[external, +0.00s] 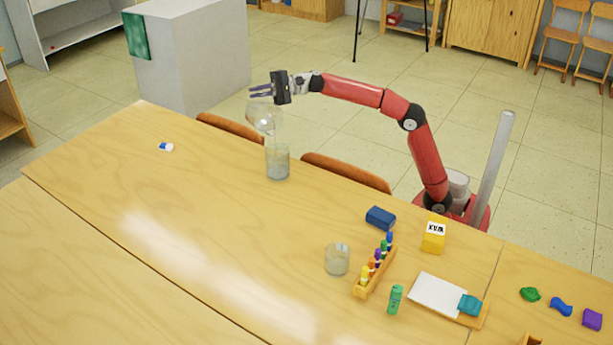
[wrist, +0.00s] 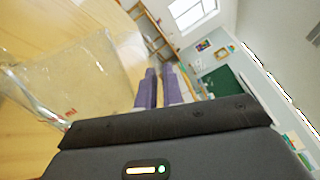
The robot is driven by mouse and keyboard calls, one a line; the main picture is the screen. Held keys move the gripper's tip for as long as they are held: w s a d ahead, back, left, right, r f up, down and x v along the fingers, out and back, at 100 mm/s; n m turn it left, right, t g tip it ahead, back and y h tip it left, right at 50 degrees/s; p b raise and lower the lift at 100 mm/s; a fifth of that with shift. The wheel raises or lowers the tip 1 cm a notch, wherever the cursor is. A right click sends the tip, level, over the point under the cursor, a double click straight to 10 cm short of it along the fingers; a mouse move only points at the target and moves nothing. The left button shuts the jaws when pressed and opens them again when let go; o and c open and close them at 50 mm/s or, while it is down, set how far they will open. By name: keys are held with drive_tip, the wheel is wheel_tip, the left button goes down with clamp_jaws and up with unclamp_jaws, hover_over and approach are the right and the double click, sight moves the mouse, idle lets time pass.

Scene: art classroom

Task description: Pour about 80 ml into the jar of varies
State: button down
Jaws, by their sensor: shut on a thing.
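My gripper (external: 261,90) is shut on a clear glass vessel (external: 264,118), high over the far edge of the table. In the wrist view, the purple fingers (wrist: 160,88) are close together and the clear vessel (wrist: 75,85) fills the left side. The vessel looks tilted, its lower part just above a taller clear jar (external: 277,162). A faint pale streak shows between vessel and jar; I cannot tell for certain that it is liquid. The taller jar stands upright and looks greyish inside; its level is unclear. A shorter clear jar (external: 337,259) stands upright nearer the front.
The wooden table (external: 190,220) is mostly clear on the left, with a small blue-and-white piece (external: 166,147). Right of the short jar are a rack of coloured pegs (external: 374,268), a green tube (external: 395,299), a blue block (external: 380,217) and a yellow box (external: 433,238). Chairs (external: 345,172) stand behind.

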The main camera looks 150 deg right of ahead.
sight(255, 102)
drive_tip(key=shift+w+a+r+n, duration=0.3)
drive_tip(key=shift+a+n, duration=0.1)
drive_tip(key=shift+a, duration=0.1)
idle(0.5)
drive_tip(key=d+f+m, duration=0.1)
drive_tip(key=s+d+f+m, duration=0.2)
drive_tip(key=f+m, duration=0.1)
drive_tip(key=shift+d+f, duration=0.1)
drive_tip(key=shift+d, duration=0.2)
drive_tip(key=shift+f+m, duration=0.1)
drive_tip(key=shift+m, duration=0.2)
drive_tip(key=shift+s+d+f+m+h, duration=0.1)
drive_tip(key=shift+d+f+m+h, duration=0.05)
drive_tip(key=shift+f+m, duration=0.3)
drive_tip(key=shift+s+d+f+m+h, duration=0.1)
drive_tip(key=shift+d+f+m+h, duration=0.05)
drive_tip(key=shift+f+m, duration=0.25)
idle(0.6)
drive_tip(key=s+d+f+m+g+p, duration=0.1)
drive_tip(key=s+d+f+m+p, duration=0.2)
drive_tip(key=f+m, duration=0.6)
drive_tip(key=shift+d+f+p, duration=0.5)
drive_tip(key=shift+d+p, duration=0.65)
drive_tip(key=shift+d, duration=0.25)
